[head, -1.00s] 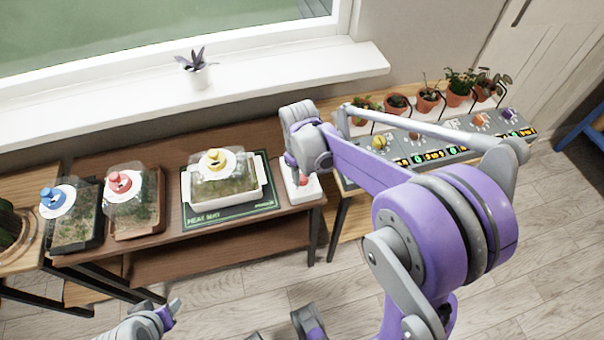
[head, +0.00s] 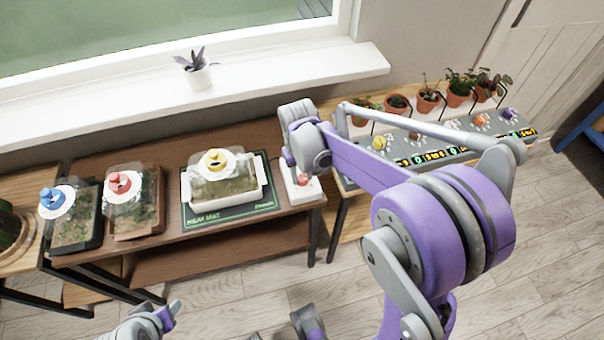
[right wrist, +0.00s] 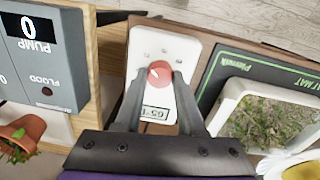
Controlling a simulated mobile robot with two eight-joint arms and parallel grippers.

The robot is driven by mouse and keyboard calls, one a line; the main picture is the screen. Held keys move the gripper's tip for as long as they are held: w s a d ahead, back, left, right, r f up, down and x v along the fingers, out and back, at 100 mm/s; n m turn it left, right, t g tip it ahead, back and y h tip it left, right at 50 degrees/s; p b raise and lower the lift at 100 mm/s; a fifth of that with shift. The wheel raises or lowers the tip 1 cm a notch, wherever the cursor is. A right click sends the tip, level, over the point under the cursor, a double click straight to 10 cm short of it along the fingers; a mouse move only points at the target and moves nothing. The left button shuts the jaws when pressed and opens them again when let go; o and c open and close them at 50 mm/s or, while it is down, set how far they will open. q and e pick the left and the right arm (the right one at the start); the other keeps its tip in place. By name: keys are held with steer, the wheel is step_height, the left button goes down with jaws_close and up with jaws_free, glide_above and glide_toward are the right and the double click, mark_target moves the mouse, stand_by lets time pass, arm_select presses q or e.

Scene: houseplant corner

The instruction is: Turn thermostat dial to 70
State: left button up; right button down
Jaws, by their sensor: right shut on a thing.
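The thermostat is a white unit (right wrist: 165,46) with a round red dial (right wrist: 160,73) and a small display (right wrist: 156,113) whose digits appear upside down and are too small to read surely. In the head view the thermostat (head: 311,189) lies at the right end of the brown table, partly hidden by my right arm. My right gripper (right wrist: 161,76) is shut on the red dial, one finger on each side.
A green heat mat (head: 270,206) with a white terrarium (head: 228,208) lies left of the thermostat. Two lidded terrariums stand further left. A grey control panel (head: 450,143) with several knobs and potted plants is on the right.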

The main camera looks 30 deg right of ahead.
mark_target(300, 178)
steer(key=c, duration=0.5)
jaws_free()
steer(key=r, duration=0.5)
steer(key=r+p, duration=0.1)
steer(key=r, duration=0.5)
steer(key=shift+a, duration=0.2)
steer(key=s+a+t+p, duration=0.1)
steer(key=s+a+p, duration=0.1)
steer(key=s, duration=0.3)
steer(key=s+a+r+n+t+p, duration=0.1)
steer(key=s+a+t+p, duration=0.1)
steer(key=s, duration=0.3)
steer(key=s+a+r+t+p, duration=0.1)
steer(key=s+a+t+p, duration=0.1)
steer(key=s, duration=0.4)
steer(key=shift+a+r+n+p, duration=0.15)
steer(key=shift+n+p, duration=0.15)
steer(key=shift+p, duration=0.35)
